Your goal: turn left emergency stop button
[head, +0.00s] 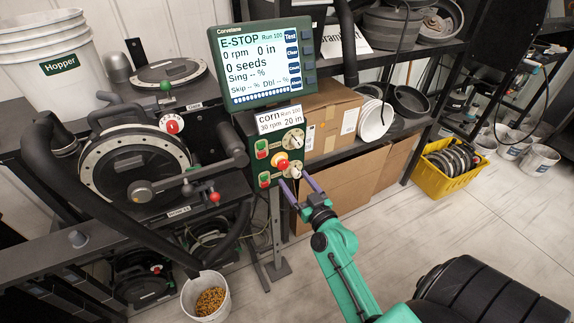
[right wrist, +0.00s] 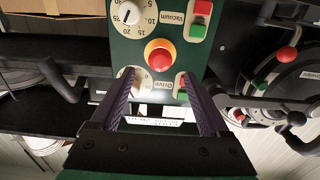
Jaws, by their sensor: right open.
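A red emergency stop button (head: 282,161) with an orange-yellow base sits in the middle of the dark green control panel (head: 268,137). It also shows in the right wrist view (right wrist: 160,55), where the panel labels appear upside down. My right gripper (head: 294,184) is open and empty in front of the panel's lower part. In the right wrist view its two purple fingers (right wrist: 157,88) are spread, with their tips just below the button in the picture. The fingers are not closed around the button. My left gripper is not in view.
Dials and red-green push buttons surround the stop button. A monitor (head: 262,62) above reads "E-STOP". The seed meter (head: 133,160) with its crank and dark hoses stands left. Cardboard boxes (head: 345,178) are behind the arm. A yellow crate (head: 452,170) lies right, and floor is open there.

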